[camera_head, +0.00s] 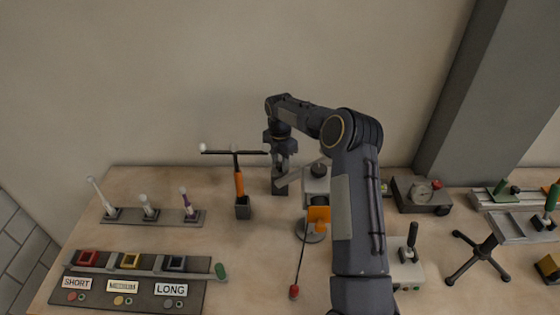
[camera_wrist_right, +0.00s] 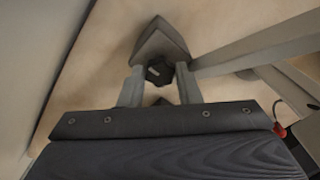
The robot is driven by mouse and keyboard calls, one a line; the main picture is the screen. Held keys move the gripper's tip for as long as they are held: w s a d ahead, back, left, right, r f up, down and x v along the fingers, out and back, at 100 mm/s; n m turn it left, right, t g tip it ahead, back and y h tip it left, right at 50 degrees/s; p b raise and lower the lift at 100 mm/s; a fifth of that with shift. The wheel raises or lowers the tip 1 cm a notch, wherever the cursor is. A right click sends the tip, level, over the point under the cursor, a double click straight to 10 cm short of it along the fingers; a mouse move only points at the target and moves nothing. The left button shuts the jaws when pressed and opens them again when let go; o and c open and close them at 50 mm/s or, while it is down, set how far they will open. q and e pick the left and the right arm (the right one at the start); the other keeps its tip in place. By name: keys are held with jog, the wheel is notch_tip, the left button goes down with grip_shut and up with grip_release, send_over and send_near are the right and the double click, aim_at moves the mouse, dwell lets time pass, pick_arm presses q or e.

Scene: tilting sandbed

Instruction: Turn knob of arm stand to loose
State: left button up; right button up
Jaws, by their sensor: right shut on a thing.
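My right gripper (camera_head: 283,163) reaches down from above onto the arm stand (camera_head: 280,186), a dark post at the back of the table. In the right wrist view, the two fingers of my right gripper (camera_wrist_right: 160,82) stand on either side of a small black knob (camera_wrist_right: 159,69) and are shut on it. The stand's grey body (camera_wrist_right: 160,42) shows behind the knob, and a pale grey bar (camera_wrist_right: 250,52) runs off to the right from there. In the head view the knob is hidden by the gripper. My left gripper is in neither view.
An orange-handled T-shaped tool (camera_head: 239,185) stands in a dark holder just left of the stand. A grey device with an orange part (camera_head: 318,214) is close on the right. Bare table lies at front centre.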

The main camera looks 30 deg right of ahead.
aim_at(280, 164)
dwell(0.3)
jog(key=o, duration=1)
jog(key=shift+c, duration=0.2)
notch_tip(280, 164, up, 8)
jog(key=shift+f+b, duration=0.15)
jog(key=shift+b, duration=0.5)
